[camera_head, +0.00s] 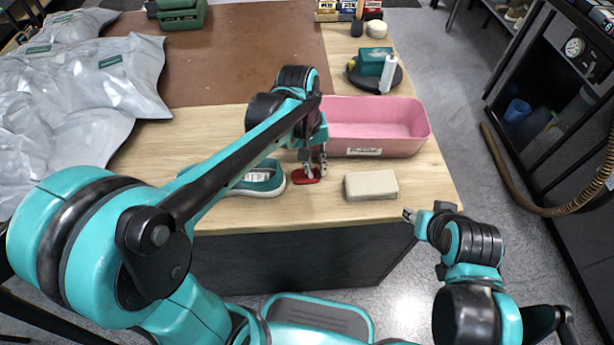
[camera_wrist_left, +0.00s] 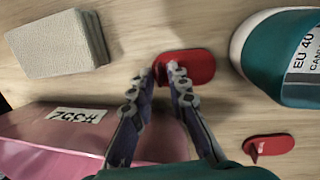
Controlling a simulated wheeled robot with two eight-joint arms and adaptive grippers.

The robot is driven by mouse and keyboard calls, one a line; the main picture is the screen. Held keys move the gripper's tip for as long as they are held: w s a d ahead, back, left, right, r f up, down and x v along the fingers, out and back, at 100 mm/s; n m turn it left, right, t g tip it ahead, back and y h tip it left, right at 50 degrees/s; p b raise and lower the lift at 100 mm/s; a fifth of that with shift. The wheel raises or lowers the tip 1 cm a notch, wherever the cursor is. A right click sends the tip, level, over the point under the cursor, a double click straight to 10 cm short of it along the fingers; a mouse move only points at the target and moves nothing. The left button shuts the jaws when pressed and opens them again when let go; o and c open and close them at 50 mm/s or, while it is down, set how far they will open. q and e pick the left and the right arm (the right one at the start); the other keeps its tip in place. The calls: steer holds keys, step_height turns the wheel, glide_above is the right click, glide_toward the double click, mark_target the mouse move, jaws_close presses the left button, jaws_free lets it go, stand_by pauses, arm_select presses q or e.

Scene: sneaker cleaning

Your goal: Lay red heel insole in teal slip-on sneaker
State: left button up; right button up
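A red heel insole (camera_head: 307,178) with a small upright tab lies flat on the wooden table; it also shows in the left wrist view (camera_wrist_left: 198,68). My left gripper (camera_head: 315,171) points down at it, fingers apart on either side of the tab; its fingertips show in the left wrist view (camera_wrist_left: 161,72). A second, smaller-looking red piece with a tab (camera_wrist_left: 268,145) lies farther back. The teal slip-on sneaker (camera_head: 268,182) stands left of the insole, partly hidden by my left arm; its "EU 40" label end shows in the wrist view (camera_wrist_left: 270,60). My right gripper (camera_head: 409,215) hangs off the table's front edge.
A pale block (camera_head: 371,185) lies right of the insole near the front edge. A pink bin (camera_head: 375,128) stands behind the gripper. Grey plastic bags (camera_head: 80,85) cover the left side. A round black tray (camera_head: 392,80) holds items at the back right.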

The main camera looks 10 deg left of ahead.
mark_target(316, 170)
arm_select(q)
jaws_close()
steer(key=shift+r+p, duration=0.3)
steer(key=shift+r, duration=0.2)
step_height(316, 170, up, 4)
steer(key=shift+d+f+p, duration=0.1)
steer(key=shift+d+p, duration=0.05)
steer(key=shift+p, duration=1)
steer(key=s+d+r+p, duration=0.3)
steer(key=d+r, duration=0.3)
steer(key=d, duration=0.4)
steer(key=shift+s+d+p, duration=0.3)
steer(key=shift+s+p, duration=0.05)
steer(key=shift+s, duration=0.25)
steer(key=shift+r, duration=0.1)
